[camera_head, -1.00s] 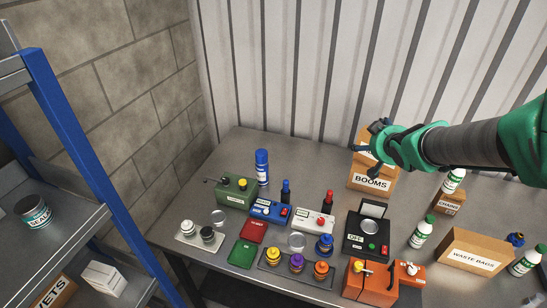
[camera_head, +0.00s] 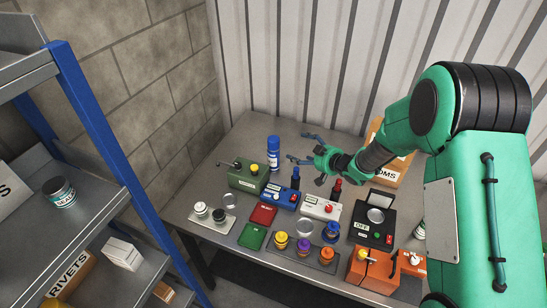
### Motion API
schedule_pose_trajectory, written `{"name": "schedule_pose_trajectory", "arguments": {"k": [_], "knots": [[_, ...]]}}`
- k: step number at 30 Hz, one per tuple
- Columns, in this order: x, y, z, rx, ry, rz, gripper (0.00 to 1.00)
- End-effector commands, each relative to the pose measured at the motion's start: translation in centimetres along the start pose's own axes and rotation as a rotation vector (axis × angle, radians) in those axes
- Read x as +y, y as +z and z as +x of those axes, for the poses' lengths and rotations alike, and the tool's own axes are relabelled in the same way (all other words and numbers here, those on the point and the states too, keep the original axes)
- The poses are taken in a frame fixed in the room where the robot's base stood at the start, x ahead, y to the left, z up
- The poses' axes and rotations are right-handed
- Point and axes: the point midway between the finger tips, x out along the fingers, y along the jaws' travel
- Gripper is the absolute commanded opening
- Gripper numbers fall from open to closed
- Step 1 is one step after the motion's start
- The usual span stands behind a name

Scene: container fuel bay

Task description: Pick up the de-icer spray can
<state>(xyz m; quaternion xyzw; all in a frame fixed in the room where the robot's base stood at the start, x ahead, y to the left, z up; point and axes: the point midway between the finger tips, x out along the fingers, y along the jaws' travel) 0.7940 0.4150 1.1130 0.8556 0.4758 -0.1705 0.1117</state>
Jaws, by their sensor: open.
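A tall blue can (camera_head: 273,154), which looks like the spray can, stands upright at the back left of the grey table (camera_head: 252,128). Its label is too small to read. My gripper (camera_head: 300,148) is open and empty just right of the can, with its fingers pointing left toward it. A gap shows between the fingertips and the can. How the gripper's height compares with the can is hard to tell.
A green box with a lever (camera_head: 247,178) stands just in front of the can. Blue (camera_head: 279,198) and white (camera_head: 320,208) switch boxes with upright bottles stand below my gripper. A cardboard box (camera_head: 388,172) is partly hidden behind my arm. A blue-framed shelf (camera_head: 95,125) stands left.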

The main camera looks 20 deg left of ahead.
Motion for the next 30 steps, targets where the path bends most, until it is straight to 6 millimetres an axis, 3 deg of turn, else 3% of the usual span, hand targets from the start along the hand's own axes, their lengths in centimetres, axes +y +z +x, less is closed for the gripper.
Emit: {"name": "schedule_pose_trajectory", "arguments": {"k": [6,20,30], "knots": [[-1.6,1.0,1.3,0.017,-0.05,0.005,0.84],[-1.7,1.0,1.7,0.017,-0.052,0.004,0.84],[-1.8,1.1,5.4,0.016,-0.051,0.005,0.84]]}}
